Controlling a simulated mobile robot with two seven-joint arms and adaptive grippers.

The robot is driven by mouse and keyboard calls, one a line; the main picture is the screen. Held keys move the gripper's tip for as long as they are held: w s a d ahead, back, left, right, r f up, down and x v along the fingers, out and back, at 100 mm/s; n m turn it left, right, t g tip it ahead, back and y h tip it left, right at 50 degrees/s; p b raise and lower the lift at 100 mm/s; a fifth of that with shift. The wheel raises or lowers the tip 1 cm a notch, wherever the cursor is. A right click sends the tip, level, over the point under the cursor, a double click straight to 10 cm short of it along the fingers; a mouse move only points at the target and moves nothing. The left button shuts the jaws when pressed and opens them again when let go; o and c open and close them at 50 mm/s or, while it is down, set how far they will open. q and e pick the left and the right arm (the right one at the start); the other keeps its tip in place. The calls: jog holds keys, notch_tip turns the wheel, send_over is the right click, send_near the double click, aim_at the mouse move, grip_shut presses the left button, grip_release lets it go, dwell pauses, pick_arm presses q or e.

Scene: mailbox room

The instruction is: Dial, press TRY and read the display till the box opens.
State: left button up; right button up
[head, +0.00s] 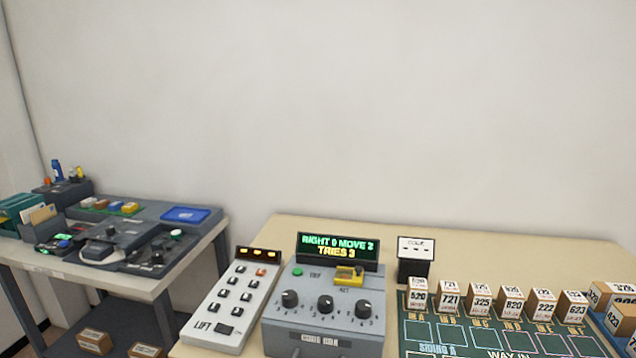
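The grey code box (275,330) stands on the right-hand table with three black dials on its sloped face: left dial (290,298), middle dial (325,304) and right dial (363,308). Their exact settings are too small to read. The display (338,247) reads "RIGHT 0 MOVE 2" in green and "TRIES 3" in yellow. A round green button (297,271) sits at the upper left of the face, near small lettering that seems to say TRY. A yellow part (346,277) sits at the upper right. Neither of my grippers is in view.
A keypad marked LIFT (222,310) stands close left of the box. A CODE card (415,246) with dashes stands behind right. Numbered small boxes (480,298) line a green board (450,335) at right. A cluttered second table (145,285) is at left.

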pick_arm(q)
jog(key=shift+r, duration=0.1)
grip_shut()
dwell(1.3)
